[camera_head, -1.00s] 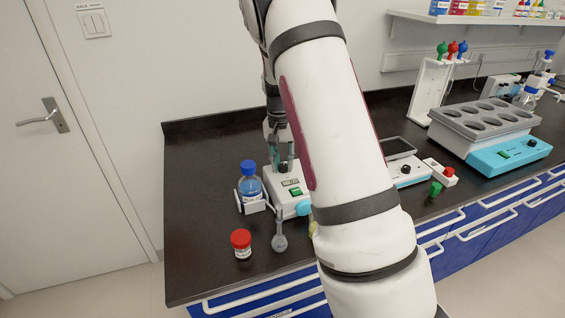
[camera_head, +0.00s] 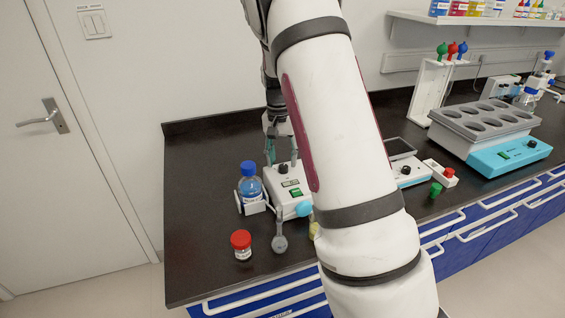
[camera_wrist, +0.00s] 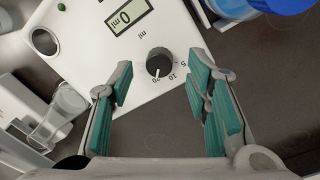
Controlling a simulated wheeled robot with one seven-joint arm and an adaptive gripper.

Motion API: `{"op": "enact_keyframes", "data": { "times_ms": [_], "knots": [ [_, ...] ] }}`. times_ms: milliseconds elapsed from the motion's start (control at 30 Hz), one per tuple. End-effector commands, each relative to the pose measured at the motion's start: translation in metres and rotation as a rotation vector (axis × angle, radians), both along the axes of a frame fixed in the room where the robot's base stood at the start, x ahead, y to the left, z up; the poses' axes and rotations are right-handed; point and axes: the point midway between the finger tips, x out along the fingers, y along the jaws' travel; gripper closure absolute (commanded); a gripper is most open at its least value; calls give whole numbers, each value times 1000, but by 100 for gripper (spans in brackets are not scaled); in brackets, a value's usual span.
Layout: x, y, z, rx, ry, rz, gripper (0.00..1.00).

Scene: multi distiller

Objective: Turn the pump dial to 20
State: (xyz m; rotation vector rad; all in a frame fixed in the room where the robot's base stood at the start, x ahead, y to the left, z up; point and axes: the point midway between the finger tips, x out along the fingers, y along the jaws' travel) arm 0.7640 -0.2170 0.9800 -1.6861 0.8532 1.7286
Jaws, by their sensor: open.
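The pump is a white box (camera_head: 300,206) with a small display, a green button and a black dial (camera_head: 282,169) near its back. In the wrist view the dial (camera_wrist: 159,62) has the marks 5, 10 and 20 beside it, and the display (camera_wrist: 128,15) reads 0 ml. I cannot clearly tell the dial's pointer direction. My gripper (camera_wrist: 162,68) is open, with a teal-padded finger on either side of the dial and a gap to each. In the head view my gripper (camera_head: 282,152) hangs over the back of the pump.
A blue-capped bottle (camera_head: 250,188) stands close to the pump's left. A red-capped jar (camera_head: 242,245) stands in front. To the right are a second device (camera_head: 408,176) and a grey block (camera_head: 490,118) with wells. The counter left of the bottle is clear.

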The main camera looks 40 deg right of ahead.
Motion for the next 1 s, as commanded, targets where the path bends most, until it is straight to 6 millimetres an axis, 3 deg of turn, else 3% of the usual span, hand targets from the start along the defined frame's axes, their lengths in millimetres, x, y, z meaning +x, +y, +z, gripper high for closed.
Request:
{"op": "enact_keyframes", "data": {
  "times_ms": [300, 500, 1000],
  "knots": [
    [3, 2, 66, -1, -3, 1, 56],
    [4, 3, 91, 1, -2, 1, 56],
    [4, 4, 98, 1, 1, 1, 56]
  ]
}}
